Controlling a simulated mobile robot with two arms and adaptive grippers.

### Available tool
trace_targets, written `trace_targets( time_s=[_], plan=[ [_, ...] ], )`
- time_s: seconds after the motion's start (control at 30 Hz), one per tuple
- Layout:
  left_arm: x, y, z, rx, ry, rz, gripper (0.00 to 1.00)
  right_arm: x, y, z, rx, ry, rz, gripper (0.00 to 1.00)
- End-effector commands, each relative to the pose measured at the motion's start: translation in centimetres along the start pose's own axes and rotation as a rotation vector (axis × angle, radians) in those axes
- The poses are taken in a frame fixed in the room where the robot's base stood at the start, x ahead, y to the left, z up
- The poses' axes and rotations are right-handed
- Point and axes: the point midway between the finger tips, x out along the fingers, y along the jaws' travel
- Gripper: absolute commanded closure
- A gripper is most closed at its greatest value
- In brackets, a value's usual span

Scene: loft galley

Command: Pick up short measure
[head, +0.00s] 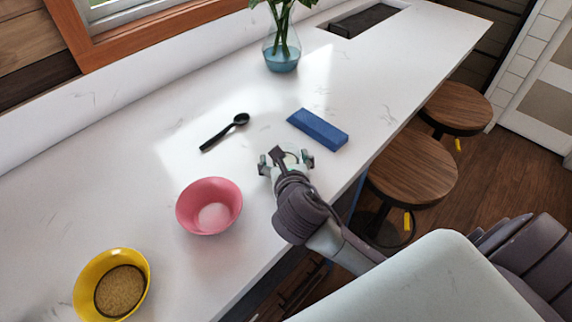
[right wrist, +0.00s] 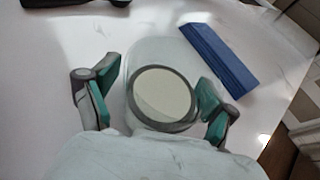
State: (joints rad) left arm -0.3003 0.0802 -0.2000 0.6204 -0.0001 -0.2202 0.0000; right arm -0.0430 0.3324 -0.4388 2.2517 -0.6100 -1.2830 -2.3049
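My right gripper (head: 286,160) is low over the white counter, its fingers spread. In the right wrist view, a clear, round, glass-like vessel with a dark ring and a cream disc (right wrist: 162,95) sits between the open fingers (right wrist: 153,100), with a gap on each side. It looks like a short measure, but I cannot be sure. In the head view it is mostly hidden by the gripper. A black spoon (head: 225,132) lies on the counter, left of and beyond the gripper. My left gripper is not in view.
A blue block (head: 317,129) lies just beyond the right gripper, also in the right wrist view (right wrist: 218,60). A pink bowl (head: 190,212) and a yellow bowl (head: 85,290) stand at left. A vase (head: 282,55) stands farther back. Stools (head: 412,170) line the counter's right edge.

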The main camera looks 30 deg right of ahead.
Motion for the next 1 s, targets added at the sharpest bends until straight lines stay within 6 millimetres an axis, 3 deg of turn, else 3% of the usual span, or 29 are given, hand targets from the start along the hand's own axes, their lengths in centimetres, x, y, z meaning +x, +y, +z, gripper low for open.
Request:
trace_targets(
  time_s=[0.03, 0.4, 1.0],
  plan=[
    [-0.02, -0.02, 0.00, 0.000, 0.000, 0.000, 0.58, -0.01, 0.00, 0.00, 0.000, 0.000, 0.000, 0.23],
    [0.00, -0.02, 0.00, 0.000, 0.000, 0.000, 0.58, -0.01, 0.00, -0.05, 0.000, 0.000, 0.000, 0.83],
    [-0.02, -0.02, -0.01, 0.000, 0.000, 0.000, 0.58, -0.13, -0.03, 0.34, 0.000, -0.002, -0.001, 0.84]
  ],
)
